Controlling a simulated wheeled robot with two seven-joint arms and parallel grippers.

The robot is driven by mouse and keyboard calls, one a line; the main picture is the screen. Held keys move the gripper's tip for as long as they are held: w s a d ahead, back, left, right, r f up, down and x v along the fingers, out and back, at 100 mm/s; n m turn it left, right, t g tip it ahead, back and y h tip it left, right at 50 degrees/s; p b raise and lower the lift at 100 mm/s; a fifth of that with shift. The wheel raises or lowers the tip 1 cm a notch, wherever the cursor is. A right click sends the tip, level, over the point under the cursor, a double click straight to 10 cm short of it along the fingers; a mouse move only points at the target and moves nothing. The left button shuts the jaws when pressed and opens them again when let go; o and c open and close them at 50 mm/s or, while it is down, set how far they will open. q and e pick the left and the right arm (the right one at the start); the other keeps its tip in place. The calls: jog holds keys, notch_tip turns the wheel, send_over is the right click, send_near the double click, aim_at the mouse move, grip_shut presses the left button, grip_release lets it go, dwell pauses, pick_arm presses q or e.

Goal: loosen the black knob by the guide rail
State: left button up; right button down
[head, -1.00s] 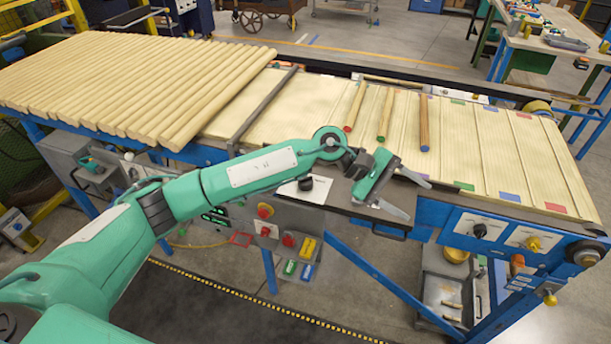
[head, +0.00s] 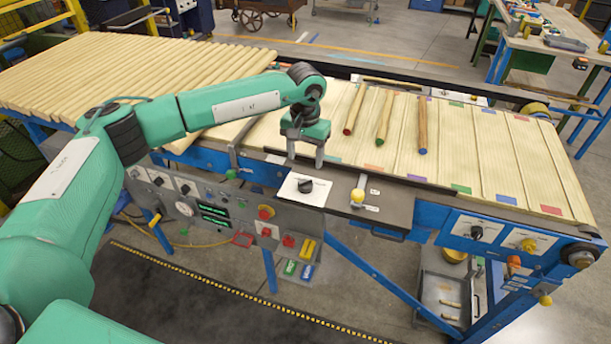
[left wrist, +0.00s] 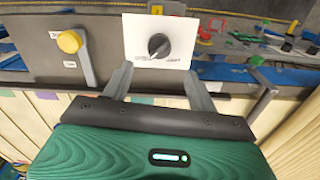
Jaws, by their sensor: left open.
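A black knob (head: 305,185) sits on a white plate on the dark ledge at the line's near side. In the left wrist view the knob (left wrist: 158,45) shows just beyond the fingertips, roughly centred between them. My left gripper (head: 306,157) points down above and behind the plate, its two fingers apart and empty. The fingers also show in the left wrist view (left wrist: 158,78), apart from the knob. A dark bar, seemingly the guide rail (head: 238,138), crosses the line left of the plate, partly hidden by my arm. My right gripper is not in view.
A yellow-knobbed lever (head: 357,195) stands right of the plate. Below left is a panel with a red knob (head: 265,212) and other black knobs. Several loose wooden rods (head: 383,118) lie on the slatted line. Another black knob (head: 477,232) is on the right-hand panel.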

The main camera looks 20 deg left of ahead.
aim_at(305, 180)
pick_arm(q)
notch_tip(305, 180, down, 9)
jog(key=p, duration=0.3)
jog(key=shift+r, duration=0.2)
jog(key=shift+f, duration=0.35)
